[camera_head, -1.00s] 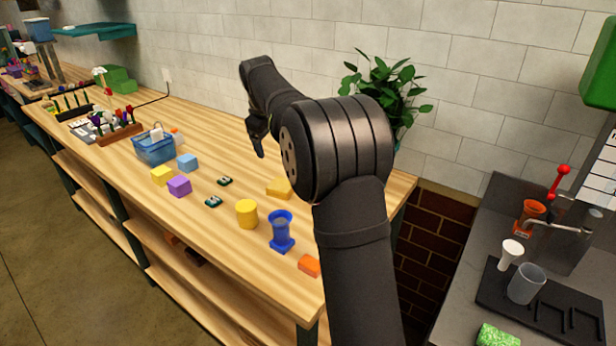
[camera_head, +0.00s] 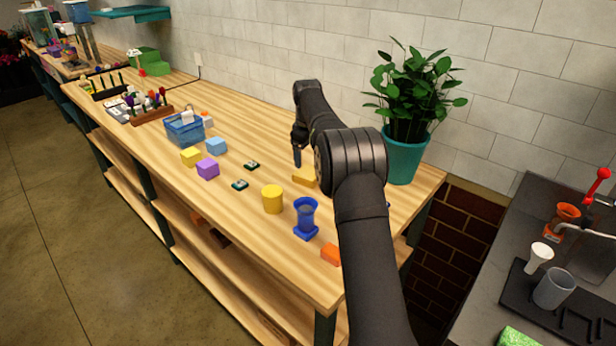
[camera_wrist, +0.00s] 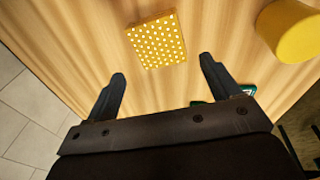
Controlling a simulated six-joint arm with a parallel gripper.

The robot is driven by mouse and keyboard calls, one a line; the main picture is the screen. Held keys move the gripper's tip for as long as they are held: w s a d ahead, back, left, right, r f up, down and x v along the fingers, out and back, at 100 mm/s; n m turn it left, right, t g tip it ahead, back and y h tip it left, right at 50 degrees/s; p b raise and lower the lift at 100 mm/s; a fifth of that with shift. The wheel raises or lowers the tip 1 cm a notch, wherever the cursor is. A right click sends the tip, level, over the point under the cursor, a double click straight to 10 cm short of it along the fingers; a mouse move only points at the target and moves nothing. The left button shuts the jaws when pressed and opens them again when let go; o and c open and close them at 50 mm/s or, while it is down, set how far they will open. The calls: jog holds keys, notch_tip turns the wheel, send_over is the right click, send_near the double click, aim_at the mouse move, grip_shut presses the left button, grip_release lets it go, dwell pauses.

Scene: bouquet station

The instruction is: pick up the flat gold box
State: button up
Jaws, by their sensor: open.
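The flat gold box (camera_head: 303,181) lies on the wooden bench, partly hidden behind my arm in the head view. In the wrist view the gold box (camera_wrist: 157,41) shows white dots on its top and lies ahead of my fingertips. My gripper (camera_wrist: 162,68) is open and empty, its two fingers apart, with the box beyond the gap between them. In the head view my gripper (camera_head: 298,156) hangs above the bench close to the box.
A yellow cylinder (camera_head: 272,199) stands near the box, also at the upper right of the wrist view (camera_wrist: 290,32). A blue vase-like piece (camera_head: 306,218), an orange block (camera_head: 331,254) and small green-and-white pieces (camera_head: 240,184) lie around. A potted plant (camera_head: 405,155) stands behind my arm.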

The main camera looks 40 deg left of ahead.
aim_at(308, 172)
jog(key=f, duration=0.2)
jog(key=w+f, duration=0.1)
jog(key=f, duration=0.2)
jog(key=a+f, duration=0.1)
jog(key=f, duration=0.2)
jog(key=shift+w+f, duration=0.15)
jog(key=shift+f, duration=0.1)
jog(key=c, duration=0.7)
